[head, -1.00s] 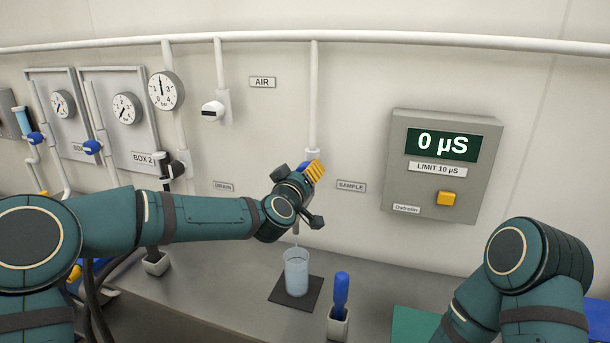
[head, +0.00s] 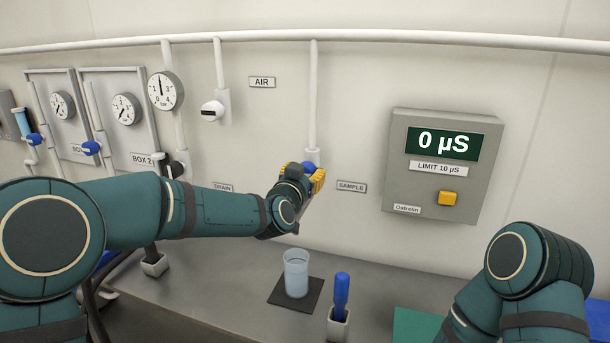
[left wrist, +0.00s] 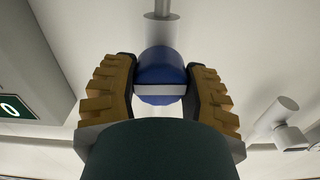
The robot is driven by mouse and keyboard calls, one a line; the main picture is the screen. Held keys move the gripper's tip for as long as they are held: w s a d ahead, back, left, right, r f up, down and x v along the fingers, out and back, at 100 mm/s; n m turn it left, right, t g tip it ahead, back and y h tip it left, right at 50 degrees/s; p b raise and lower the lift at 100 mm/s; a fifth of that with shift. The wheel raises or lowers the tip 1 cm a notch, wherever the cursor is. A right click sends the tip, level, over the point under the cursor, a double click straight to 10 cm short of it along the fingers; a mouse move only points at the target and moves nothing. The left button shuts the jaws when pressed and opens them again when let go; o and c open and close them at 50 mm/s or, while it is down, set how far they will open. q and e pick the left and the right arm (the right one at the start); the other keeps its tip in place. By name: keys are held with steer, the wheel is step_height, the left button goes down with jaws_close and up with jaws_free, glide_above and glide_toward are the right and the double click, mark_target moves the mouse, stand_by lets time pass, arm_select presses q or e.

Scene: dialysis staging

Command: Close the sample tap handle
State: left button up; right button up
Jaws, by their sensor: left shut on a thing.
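The sample tap is a blue rounded body (left wrist: 160,68) with a white bar across it, in the left wrist view, at the end of a pale pipe. In the head view a bit of its blue (head: 309,166) shows below the vertical pipe, left of the SAMPLE label (head: 352,187). My left gripper (head: 306,180) is shut on the tap handle, its yellow-padded fingers on either side (left wrist: 162,88). The gripper hides most of the tap in the head view. A beaker of clear liquid (head: 296,273) stands below. My right gripper is out of view.
The beaker stands on a dark mat (head: 275,294) on the grey counter. A blue-handled item (head: 341,290) stands in a white holder at its right. A wall meter (head: 485,150) reads 0 µS. Other valves and gauges (head: 166,90) are at the left.

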arm_select(q)
steer(key=shift+m, duration=0.3)
steer(key=o, duration=1.2)
steer(key=v, duration=1.2)
